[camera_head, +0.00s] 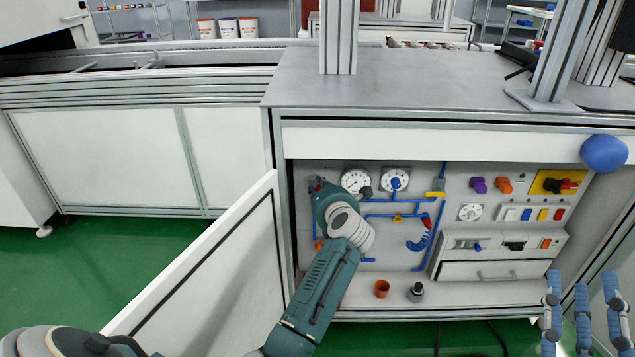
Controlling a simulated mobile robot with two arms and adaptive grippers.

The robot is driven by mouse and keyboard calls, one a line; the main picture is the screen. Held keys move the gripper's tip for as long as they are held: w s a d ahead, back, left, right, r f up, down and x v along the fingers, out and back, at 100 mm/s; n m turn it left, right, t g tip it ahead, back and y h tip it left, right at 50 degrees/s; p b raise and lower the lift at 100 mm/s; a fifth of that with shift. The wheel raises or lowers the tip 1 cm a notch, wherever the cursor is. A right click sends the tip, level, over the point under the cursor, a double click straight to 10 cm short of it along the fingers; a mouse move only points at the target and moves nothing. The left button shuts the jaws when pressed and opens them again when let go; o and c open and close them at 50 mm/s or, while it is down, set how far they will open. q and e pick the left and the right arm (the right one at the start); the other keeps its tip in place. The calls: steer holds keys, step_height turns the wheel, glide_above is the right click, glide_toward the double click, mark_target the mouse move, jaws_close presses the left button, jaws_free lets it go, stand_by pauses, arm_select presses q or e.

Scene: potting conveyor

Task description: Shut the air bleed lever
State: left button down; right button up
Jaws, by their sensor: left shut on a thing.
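My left arm reaches into the open cabinet, and my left gripper (319,186) is at the upper left of the panel, left of the gauges. My own wrist hides most of its fingers. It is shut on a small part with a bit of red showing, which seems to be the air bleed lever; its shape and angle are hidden. My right gripper (582,305) is at the lower right, its blue segmented fingers spread apart, open and empty, in front of the cabinet.
An orange cup (382,288) and a dark fitting (416,292) stand on the cabinet floor. The open white door (215,275) flanks my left arm.

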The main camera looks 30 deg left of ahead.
step_height(320, 180, down, 9)
steer(key=w+g+h+p, duration=0.1)
steer(key=w+g+h, duration=0.1)
steer(key=g, duration=0.2)
arm_select(q)
steer(key=shift+w+d+f+m+y+b, duration=0.2)
steer(key=shift+f+m+y, duration=0.35)
steer(key=shift+m, duration=0.8)
steer(key=shift+w+d+f+m+y+b, duration=0.1)
steer(key=shift+d+f+m+y, duration=0.2)
steer(key=shift+m+y, duration=0.8)
steer(key=shift+w+d+f+m+y+b, duration=0.1)
steer(key=shift+d+f+m+y, duration=0.25)
steer(key=shift+m, duration=1.3)
arm_select(e)
steer(key=shift+s+r+t+y, duration=0.2)
steer(key=shift+r+t, duration=0.25)
steer(key=shift+r, duration=0.5)
steer(key=shift+s+r+t+y, duration=0.15)
steer(key=shift+r+t, duration=0.25)
steer(key=shift+r, duration=0.55)
steer(key=shift+s+r+t+y, duration=0.1)
steer(key=shift+r+t+y, duration=0.25)
steer(key=shift+r, duration=0.6)
arm_select(q)
steer(key=shift+a+f, duration=0.1)
arm_select(e)
steer(key=shift+d, duration=0.1)
